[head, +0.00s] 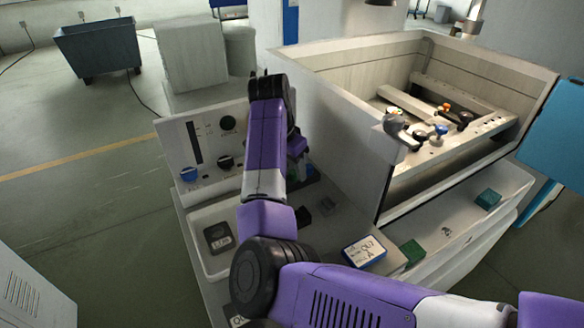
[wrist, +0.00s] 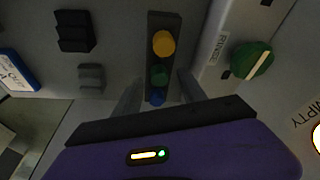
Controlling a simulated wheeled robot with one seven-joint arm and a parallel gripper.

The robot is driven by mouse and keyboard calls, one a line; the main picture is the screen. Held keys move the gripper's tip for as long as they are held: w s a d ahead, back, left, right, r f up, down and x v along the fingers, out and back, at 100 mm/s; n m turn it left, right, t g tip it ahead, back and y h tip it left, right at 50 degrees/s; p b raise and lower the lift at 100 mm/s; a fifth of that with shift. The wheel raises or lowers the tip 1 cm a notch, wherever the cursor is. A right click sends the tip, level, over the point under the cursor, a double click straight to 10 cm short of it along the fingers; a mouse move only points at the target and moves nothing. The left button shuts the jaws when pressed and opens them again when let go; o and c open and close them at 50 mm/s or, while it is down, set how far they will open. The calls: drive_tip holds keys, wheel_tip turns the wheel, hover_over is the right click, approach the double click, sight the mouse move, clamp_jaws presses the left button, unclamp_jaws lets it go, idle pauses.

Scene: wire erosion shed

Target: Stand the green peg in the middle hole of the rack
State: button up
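The rack (wrist: 153,25) is a dark narrow strip in the wrist view. Three round peg tops stand in a row along it: an orange-yellow peg (wrist: 163,43), the green peg (wrist: 158,75) in the middle place, and a blue peg (wrist: 157,97) nearest me. My gripper (wrist: 158,80) has its two fingers apart, one on each side of the rack, with gaps between them and the pegs. How deep the green peg sits cannot be told. In the head view my gripper (head: 297,150) points down beside the control panel, and my arm hides most of the rack.
A panel with knobs (head: 228,123) stands just left of my gripper. The machine tank wall (head: 345,140) rises close on the right. A black stepped block (wrist: 75,30) is left of the rack.

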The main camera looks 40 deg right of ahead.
drive_tip(key=v, duration=0.7)
drive_tip(key=shift+r+b, duration=0.35)
drive_tip(key=shift+b, duration=0.1)
drive_tip(key=shift+s+a, duration=0.1)
drive_tip(key=shift+a, duration=0.05)
